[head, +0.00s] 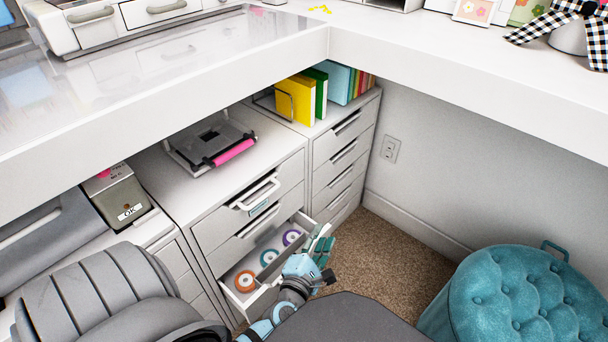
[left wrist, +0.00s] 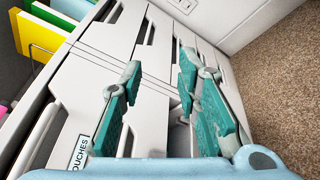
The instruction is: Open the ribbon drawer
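The ribbon drawer (head: 257,288) is pulled out from the lower part of the left white cabinet. Inside lie an orange spool (head: 245,281), a teal spool (head: 269,257) and a purple spool (head: 291,238). My left gripper (head: 322,252) is at the drawer's front, near its right end, and my wrist hides part of the front and any handle there. In the left wrist view, the two teal fingers of this gripper (left wrist: 165,105) stand apart with nothing clearly held between them. Whether they touch the drawer cannot be told. My right gripper is not in view.
The drawers above, one with a handle (head: 256,193), are closed. A second drawer cabinet (head: 342,155) stands behind, by the wall. A teal tufted stool (head: 520,300) stands at the right. Carpet (head: 385,265) lies clear between them. A white desk (head: 300,62) overhangs the cabinets.

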